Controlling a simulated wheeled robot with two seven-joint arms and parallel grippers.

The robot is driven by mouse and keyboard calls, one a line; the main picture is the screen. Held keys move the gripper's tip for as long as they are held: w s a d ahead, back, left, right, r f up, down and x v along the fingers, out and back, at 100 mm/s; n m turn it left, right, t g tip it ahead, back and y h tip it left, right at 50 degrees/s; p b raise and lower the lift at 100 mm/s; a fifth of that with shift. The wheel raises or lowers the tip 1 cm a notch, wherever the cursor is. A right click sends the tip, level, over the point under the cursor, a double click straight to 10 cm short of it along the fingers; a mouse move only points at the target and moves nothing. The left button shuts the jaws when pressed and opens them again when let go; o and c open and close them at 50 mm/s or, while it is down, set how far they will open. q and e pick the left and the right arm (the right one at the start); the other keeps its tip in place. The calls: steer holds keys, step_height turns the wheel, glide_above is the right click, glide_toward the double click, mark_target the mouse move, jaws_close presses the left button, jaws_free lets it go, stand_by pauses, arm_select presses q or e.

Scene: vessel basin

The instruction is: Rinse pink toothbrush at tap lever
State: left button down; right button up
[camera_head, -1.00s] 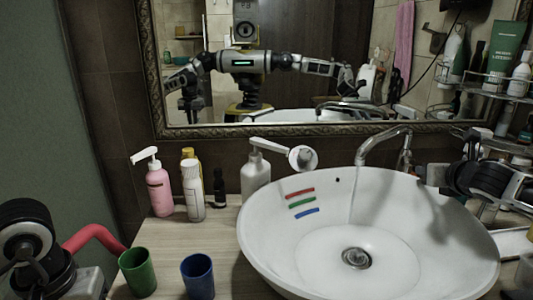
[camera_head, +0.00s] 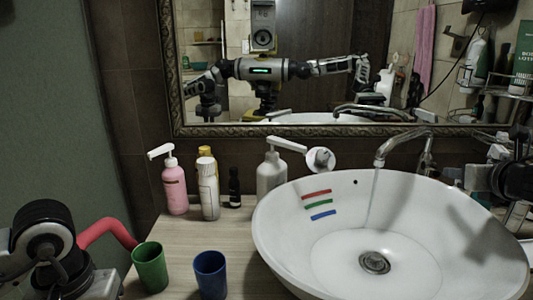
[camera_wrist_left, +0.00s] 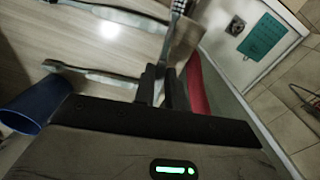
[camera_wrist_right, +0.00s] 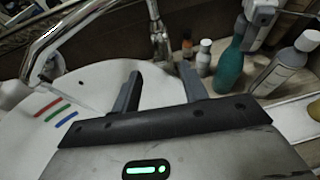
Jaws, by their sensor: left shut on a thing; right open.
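My left gripper (camera_wrist_left: 160,90) is shut at the left wrist view's centre, on a toothbrush (camera_wrist_left: 174,30) with a dark head; its colour is unclear, so I cannot tell if it is the pink one. Two pale toothbrushes lie beyond, an upper one (camera_wrist_left: 120,14) and a lower one (camera_wrist_left: 95,75). In the head view my left gripper is hidden behind its arm. The tap (camera_head: 400,136) is at the basin's back, with a thin stream of water (camera_head: 375,195) falling into the white basin (camera_head: 285,240). My right gripper (camera_wrist_right: 160,84) is open and empty, near the tap.
A green cup (camera_head: 149,270) and a blue cup (camera_head: 210,276) stand left of the basin. A red curved thing (camera_head: 107,229) is beside my left arm. A pink pump bottle (camera_head: 174,190) and a white pump bottle (camera_head: 270,175) stand behind. A mirror backs the counter.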

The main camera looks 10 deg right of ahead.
mark_target(438, 170)
arm_select(q)
step_height(438, 170, down, 2)
steer(key=shift+f+b, duration=0.1)
steer(key=shift+b, duration=0.65)
arm_select(e)
steer(key=v, duration=0.7)
steer(key=shift+s+r, duration=0.2)
steer(key=shift+s, duration=0.1)
